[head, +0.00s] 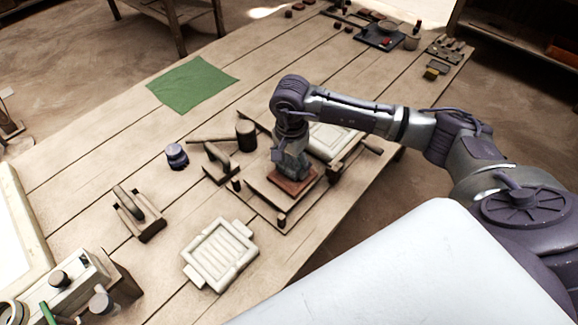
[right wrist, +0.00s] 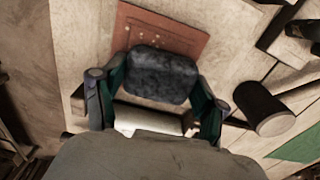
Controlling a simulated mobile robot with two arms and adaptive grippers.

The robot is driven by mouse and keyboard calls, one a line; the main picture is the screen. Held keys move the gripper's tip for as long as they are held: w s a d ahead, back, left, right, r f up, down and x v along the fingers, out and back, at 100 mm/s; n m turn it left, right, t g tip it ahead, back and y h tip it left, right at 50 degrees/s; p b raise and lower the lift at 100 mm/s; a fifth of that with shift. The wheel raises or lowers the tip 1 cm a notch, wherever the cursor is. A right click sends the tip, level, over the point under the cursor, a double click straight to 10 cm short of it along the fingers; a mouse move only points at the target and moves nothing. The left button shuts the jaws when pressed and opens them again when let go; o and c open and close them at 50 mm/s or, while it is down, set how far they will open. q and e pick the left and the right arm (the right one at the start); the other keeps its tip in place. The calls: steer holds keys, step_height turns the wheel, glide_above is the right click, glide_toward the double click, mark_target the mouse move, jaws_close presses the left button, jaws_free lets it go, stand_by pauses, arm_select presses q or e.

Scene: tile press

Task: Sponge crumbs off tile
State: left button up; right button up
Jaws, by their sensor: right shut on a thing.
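A reddish-brown tile (head: 292,190) lies on the wooden board near the table's right edge, under my right gripper (head: 291,167). In the right wrist view the tile (right wrist: 180,30) shows several small pale crumbs (right wrist: 150,31) on its far part. My right gripper (right wrist: 155,90) is shut on a dark grey sponge (right wrist: 163,72), held between its two fingers. The sponge is over the near part of the tile; I cannot tell whether it touches. In the head view the gripper mostly hides the sponge. My left gripper is not in view.
A dark cylinder (head: 246,135) and a wooden-handled tool (head: 217,160) stand left of the board. A pale grooved mould (head: 220,254) lies in front, a green cloth (head: 193,84) behind. The plank table between cloth and mould has some free room.

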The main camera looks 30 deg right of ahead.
steer(key=shift+w+a+f+b, duration=0.1)
steer(key=shift+w+a+b, duration=0.1)
steer(key=shift+w+b, duration=0.15)
steer(key=shift+w+a+b, duration=0.5)
steer(key=shift+w+b, duration=0.05)
steer(key=shift+w, duration=0.2)
steer(key=shift+s+a, duration=0.15)
steer(key=shift+s, duration=0.4)
steer(key=shift+s+a, duration=0.15)
steer(key=shift+s, duration=0.35)
steer(key=shift+r, duration=0.2)
steer(key=shift+r+p, duration=2.2)
steer(key=shift+r, duration=1.8)
steer(key=shift+w, duration=0.1)
